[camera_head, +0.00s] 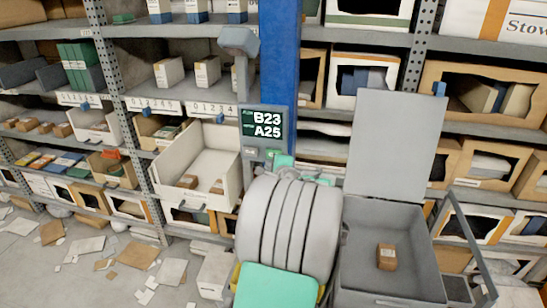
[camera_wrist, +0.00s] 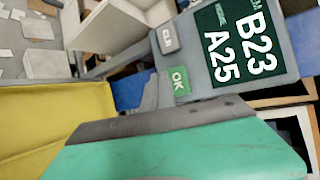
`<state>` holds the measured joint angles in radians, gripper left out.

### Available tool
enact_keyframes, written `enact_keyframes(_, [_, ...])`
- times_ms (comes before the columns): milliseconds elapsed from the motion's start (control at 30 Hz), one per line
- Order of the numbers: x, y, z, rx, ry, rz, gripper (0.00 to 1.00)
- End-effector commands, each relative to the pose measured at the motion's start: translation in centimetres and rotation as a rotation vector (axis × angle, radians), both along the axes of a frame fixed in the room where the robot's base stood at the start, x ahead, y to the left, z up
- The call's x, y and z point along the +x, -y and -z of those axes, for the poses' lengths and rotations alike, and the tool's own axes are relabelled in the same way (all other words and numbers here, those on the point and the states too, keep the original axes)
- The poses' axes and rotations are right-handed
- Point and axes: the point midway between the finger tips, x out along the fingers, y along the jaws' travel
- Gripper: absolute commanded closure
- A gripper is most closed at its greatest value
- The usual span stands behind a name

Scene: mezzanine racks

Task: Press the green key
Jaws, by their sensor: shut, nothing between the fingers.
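The green key (camera_wrist: 178,81), marked OK, is on the grey panel below a dark screen (camera_wrist: 238,42) reading B23 and A25. A light key (camera_wrist: 167,40) marked CAN sits beside it. In the wrist view my gripper (camera_wrist: 154,88) is shut and empty, its grey tip close by the left edge of the green key. I cannot tell whether it touches.
A white bin (camera_head: 225,190) with small brown boxes juts out left of the panel. A grey open tote (camera_head: 362,245) holding a brown box (camera_head: 387,257) stands at the right. Loaded racks fill the back. Cardboard and paper scraps (camera_head: 140,255) litter the floor at left.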

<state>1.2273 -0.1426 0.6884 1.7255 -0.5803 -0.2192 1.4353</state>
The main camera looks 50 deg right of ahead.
Motion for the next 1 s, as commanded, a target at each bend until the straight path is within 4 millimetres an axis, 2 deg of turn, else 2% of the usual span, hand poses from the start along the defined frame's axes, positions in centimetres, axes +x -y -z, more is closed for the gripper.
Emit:
enact_keyframes(133, [0.7, 1.5, 0.1, 0.000, 0.000, -0.001, 1.00])
enact_keyframes(300, [1.0, 2.1, 0.0, 0.000, 0.000, -0.001, 1.00])
enact_keyframes(1000, [1.0, 2.1, 0.0, 0.000, 0.000, -0.001, 1.00])
